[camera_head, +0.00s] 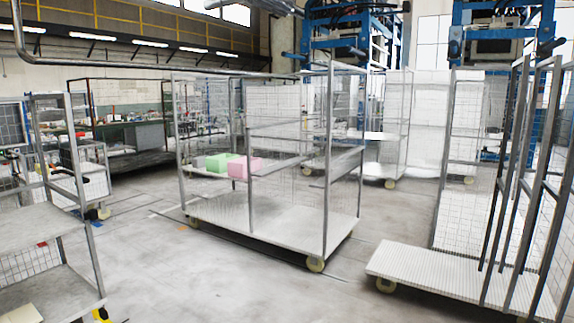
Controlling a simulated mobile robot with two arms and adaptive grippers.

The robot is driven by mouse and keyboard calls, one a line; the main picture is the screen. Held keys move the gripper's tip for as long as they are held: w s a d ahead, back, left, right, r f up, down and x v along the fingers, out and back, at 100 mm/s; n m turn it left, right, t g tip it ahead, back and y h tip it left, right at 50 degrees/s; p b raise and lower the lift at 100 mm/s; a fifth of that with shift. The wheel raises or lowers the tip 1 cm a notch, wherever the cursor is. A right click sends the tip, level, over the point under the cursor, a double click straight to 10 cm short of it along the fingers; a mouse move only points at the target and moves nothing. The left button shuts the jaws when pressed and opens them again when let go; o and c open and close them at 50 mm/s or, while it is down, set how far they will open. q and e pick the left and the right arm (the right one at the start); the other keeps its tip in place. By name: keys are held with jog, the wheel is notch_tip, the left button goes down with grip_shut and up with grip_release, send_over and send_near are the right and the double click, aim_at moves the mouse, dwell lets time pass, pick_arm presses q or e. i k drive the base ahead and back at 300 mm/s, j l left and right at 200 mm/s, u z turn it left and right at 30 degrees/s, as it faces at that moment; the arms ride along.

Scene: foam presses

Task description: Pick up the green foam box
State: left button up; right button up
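The green foam box (216,163) sits on the middle shelf of a wire-mesh cart (290,222) in the centre of the head view. A pink box (245,167) is just right of it and partly in front of it. A grey box (198,162) is at its left. At this distance I cannot tell whether the boxes touch. Cart posts stand in front of the shelf. Neither of my grippers is in view.
A shelf cart (40,232) stands at the near left. A flat cart with upright bars (430,270) stands at the near right. Blue press frames (345,45) rise at the back. The concrete floor (210,280) in front of the centre cart is clear.

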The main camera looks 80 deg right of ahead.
aim_at(218, 164)
jog(key=z, duration=2.35)
jog(key=i+l+u, duration=0.1)
jog(key=i+u, duration=0.3)
jog(key=i, duration=2.5)
jog(key=i+l, duration=0.1)
jog(key=i, duration=0.45)
jog(key=i+l, duration=0.1)
jog(key=i, duration=0.45)
jog(key=i+l, duration=0.1)
jog(key=i, duration=0.5)
jog(key=i+l+u, duration=0.1)
jog(key=i, duration=0.45)
jog(key=i+l, duration=0.15)
jog(key=i, duration=0.4)
jog(key=i+j+u, duration=0.15)
jog(key=i, duration=0.45)
jog(key=i+u, duration=0.2)
jog(key=i, duration=0.4)
